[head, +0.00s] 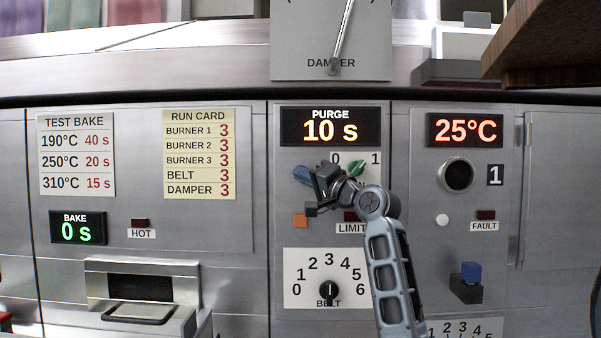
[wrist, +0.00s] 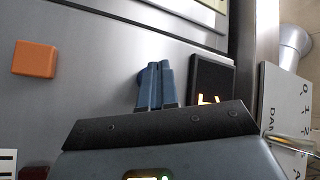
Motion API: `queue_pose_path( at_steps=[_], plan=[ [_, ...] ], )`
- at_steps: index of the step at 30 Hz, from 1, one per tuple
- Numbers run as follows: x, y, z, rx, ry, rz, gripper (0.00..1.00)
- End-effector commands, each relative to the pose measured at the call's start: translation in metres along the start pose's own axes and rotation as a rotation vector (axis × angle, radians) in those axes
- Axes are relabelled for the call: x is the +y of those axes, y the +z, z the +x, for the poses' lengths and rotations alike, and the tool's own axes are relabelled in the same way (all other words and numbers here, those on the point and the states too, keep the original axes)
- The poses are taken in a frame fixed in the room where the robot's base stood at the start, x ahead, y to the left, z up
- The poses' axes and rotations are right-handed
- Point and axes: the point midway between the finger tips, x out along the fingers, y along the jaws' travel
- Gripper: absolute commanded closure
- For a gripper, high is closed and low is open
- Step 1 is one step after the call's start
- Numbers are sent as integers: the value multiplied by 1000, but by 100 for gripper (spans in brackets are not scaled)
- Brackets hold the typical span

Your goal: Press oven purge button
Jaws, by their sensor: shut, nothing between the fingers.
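The PURGE display (head: 330,127) reads 10 s on the steel oven front. An orange square button (head: 300,220) sits below it, left of the LIMIT lamp; it also shows at upper left in the wrist view (wrist: 35,58). No label shows on it, so I cannot tell for sure that it is the purge button. My gripper (head: 301,174) is shut and empty, its blue fingers close to the panel between the display and the orange button. The fingers (wrist: 155,85) are apart from the orange button in the wrist view. Whether they touch the panel is unclear.
A green knob (head: 356,168) marked 0 and 1 sits just right of my gripper. A black belt dial (head: 328,290) lies below. A white button (head: 442,220) and a FAULT lamp (head: 485,215) are to the right. A brown wooden edge (head: 550,45) juts in at upper right.

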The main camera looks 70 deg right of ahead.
Motion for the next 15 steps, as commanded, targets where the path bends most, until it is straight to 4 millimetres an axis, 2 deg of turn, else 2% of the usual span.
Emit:
queue_pose_path(
  at_steps=[15],
  plan=[
    [-5,5,-7,0,0,0,100]
  ],
)
